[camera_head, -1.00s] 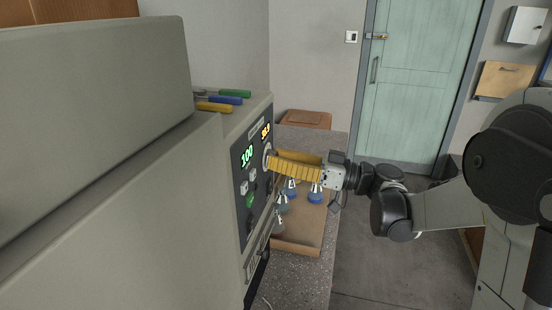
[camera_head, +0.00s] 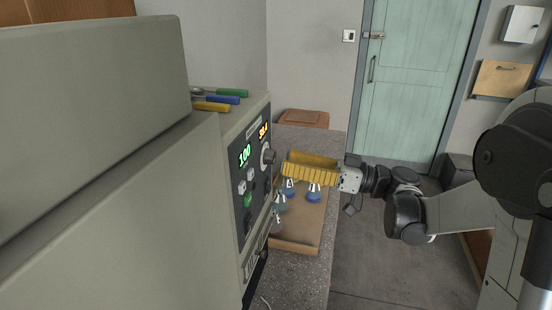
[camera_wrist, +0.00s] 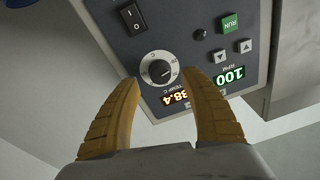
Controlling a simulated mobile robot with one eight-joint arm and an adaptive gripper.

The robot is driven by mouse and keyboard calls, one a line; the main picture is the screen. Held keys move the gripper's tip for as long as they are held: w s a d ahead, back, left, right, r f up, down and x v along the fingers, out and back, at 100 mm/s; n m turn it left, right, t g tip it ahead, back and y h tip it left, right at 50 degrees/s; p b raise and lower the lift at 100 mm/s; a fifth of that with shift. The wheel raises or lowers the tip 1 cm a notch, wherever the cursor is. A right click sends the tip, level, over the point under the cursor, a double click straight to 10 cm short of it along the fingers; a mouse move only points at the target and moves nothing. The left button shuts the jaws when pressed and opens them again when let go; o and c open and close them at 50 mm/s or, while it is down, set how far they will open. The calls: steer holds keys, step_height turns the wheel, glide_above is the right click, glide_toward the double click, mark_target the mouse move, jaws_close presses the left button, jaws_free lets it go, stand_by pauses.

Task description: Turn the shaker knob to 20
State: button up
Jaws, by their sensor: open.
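The shaker (camera_head: 165,225) is a large beige cabinet with a dark control panel (camera_head: 247,200). Its round knob (camera_head: 268,157) sticks out at the panel's far upper part. In the wrist view the black knob (camera_wrist: 158,70) sits in a pale dial ring above an orange TEMP C display (camera_wrist: 174,98) that reads about 38.4. A green RPM display (camera_wrist: 229,75) reads 100. My gripper (camera_head: 286,169), with yellow ribbed fingers, is open and just off the knob, with a gap between. In the wrist view the knob shows between the fingertips, nothing held.
Screwdrivers (camera_head: 222,100) lie on top of the shaker. A power switch (camera_wrist: 132,18) and a green RUN button (camera_wrist: 229,23) are near the knob.

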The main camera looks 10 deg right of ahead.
steer(key=r+v, duration=0.1)
steer(key=v, duration=0.6)
steer(key=shift+s+d+f, duration=0.15)
steer(key=shift+d+f, duration=0.3)
steer(key=shift+f, duration=0.05)
steer(key=s+a+f+m+g+h, duration=0.1)
steer(key=s+a+f+m+h, duration=0.6)
steer(key=a+h, duration=0.15)
steer(key=s+d+f+m+t+h, duration=0.1)
steer(key=s+d+f+m+h, duration=0.3)
steer(key=s+d+h, duration=0.5)
steer(key=s+f, duration=0.1)
steer(key=s, duration=0.1)
steer(key=shift+s+d+h, duration=0.2)
steer(key=shift+s+h, duration=0.1)
steer(key=shift+h, duration=0.05)
